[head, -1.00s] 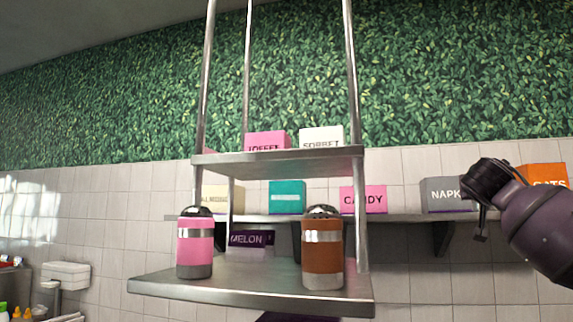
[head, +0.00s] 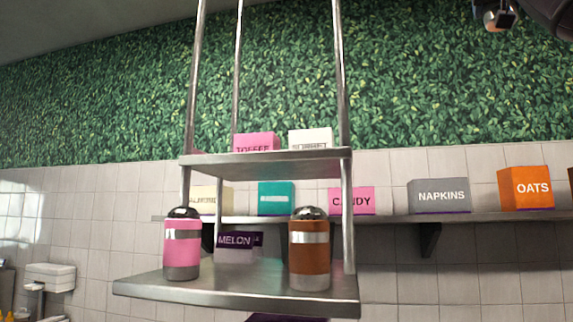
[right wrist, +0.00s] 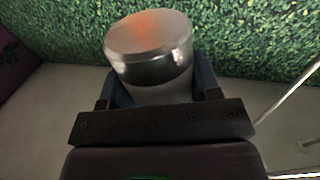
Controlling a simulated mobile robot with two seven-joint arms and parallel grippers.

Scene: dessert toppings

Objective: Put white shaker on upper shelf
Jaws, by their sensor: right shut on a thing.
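The white shaker (right wrist: 150,60) shows in the right wrist view as a pale body with a shiny silver band and a flat end facing up in the picture. My right gripper (right wrist: 160,95) is shut on it, with dark fingers at both sides. In the head view my right gripper (head: 500,16) is at the top right edge, high and to the right of the rack, mostly cut off. The upper shelf (head: 265,165) is the metal upper tier of the hanging rack, seen from slightly below, so its top surface is hidden. My left gripper is not in view.
A pink shaker (head: 182,245) and a brown shaker (head: 309,250) stand on the lower tier (head: 235,293). Toffee (head: 256,142) and white (head: 310,138) boxes show above the upper shelf's edge. Metal posts (head: 341,90) rise at its corners. A wall shelf (head: 455,217) holds boxes behind.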

